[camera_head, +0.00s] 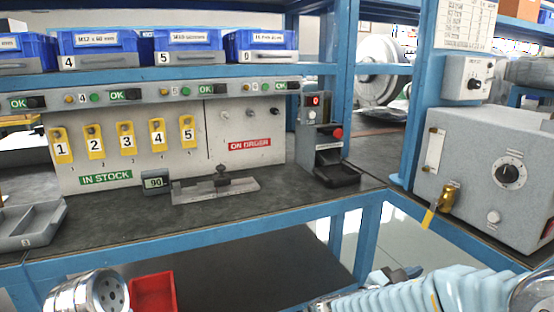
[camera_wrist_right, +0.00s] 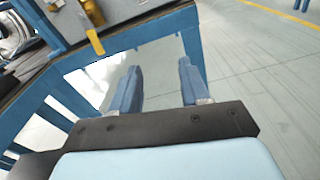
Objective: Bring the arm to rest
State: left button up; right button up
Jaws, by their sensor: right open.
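In the right wrist view my right gripper (camera_wrist_right: 160,65) is open, its two blue fingers apart with nothing between them. It is in front of the blue bench frame (camera_wrist_right: 62,72), over the grey floor. In the head view my right arm, in a light blue ribbed sleeve, comes in at the lower right, below the bench's front edge. My left gripper is not in view; a round metal part at the lower left appears to belong to my left arm.
The bench top (camera_head: 110,217) carries a board with yellow number tags (camera_head: 126,142), a small black-trayed device (camera_head: 327,160) and a grey control box (camera_head: 490,180) with a brass padlock (camera_head: 447,197). Blue bins (camera_head: 188,47) line the shelf. A red bin (camera_head: 153,292) is below. Open floor (camera_wrist_right: 245,90) lies right.

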jog(key=s+a+f+m+g+y, duration=0.1)
jog(key=s+f+g+y, duration=0.2)
jog(key=f, duration=0.6)
jog(key=s+a+f+m+g+y, duration=0.1)
jog(key=s+a+f+g+y, duration=0.15)
jog(key=f, duration=0.65)
jog(key=s+a+f+m+g+y, duration=0.15)
jog(key=s+f+y, duration=0.25)
jog(key=f, duration=0.5)
jog(key=s+a+f+m+g+y, duration=0.45)
jog(key=s+a+f+y, duration=0.2)
jog(key=f, duration=0.25)
jog(key=w+a+f+m+t+y, duration=0.2)
jog(key=a+f+m+t+y, duration=0.2)
jog(key=m, duration=1)
jog(key=shift+w+a+f+t, duration=0.2)
jog(key=shift+a+f+t, duration=0.6)
jog(key=shift+f, duration=1.05)
dwell(1.2)
